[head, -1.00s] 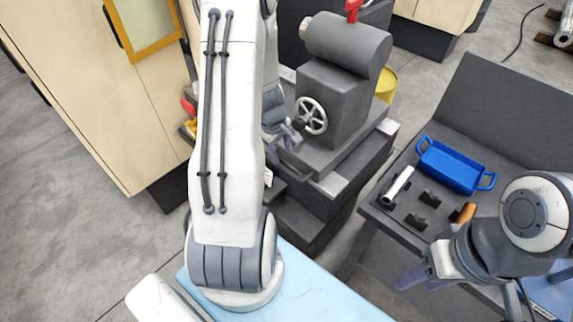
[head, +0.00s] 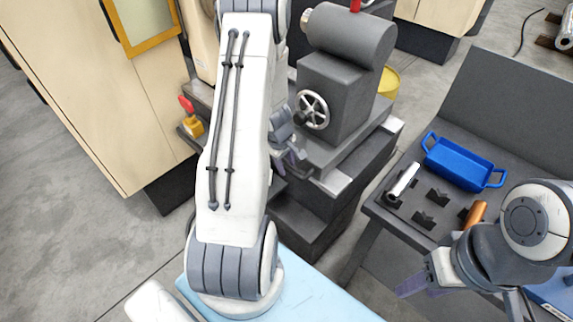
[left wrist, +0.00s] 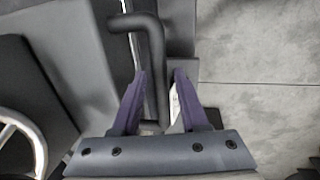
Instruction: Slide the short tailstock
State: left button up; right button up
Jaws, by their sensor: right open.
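A dark grey tailstock (head: 333,90) with a cylindrical barrel on top, a red lever and a spoked handwheel (head: 313,109) stands on a stepped machine bed. Part of the handwheel also shows in the left wrist view (left wrist: 22,140). My left gripper (head: 292,158) is low beside the tailstock's base, partly hidden by my arm. In the left wrist view its fingers (left wrist: 161,85) stand apart on either side of a dark bent handle (left wrist: 155,50), with a gap at the right finger. My right gripper (head: 415,288) is open and empty in front of the side bench.
The dark side bench (head: 385,222) at right holds a blue tray (head: 463,163), a silver cylinder (head: 404,180), an orange-brown cylinder (head: 477,212) and small black holders. A beige cabinet (head: 100,100) is at left. A red-and-yellow item (head: 190,118) sits behind my left arm.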

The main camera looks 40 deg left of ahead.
pick_arm(q)
grip_shut()
dwell(1.2)
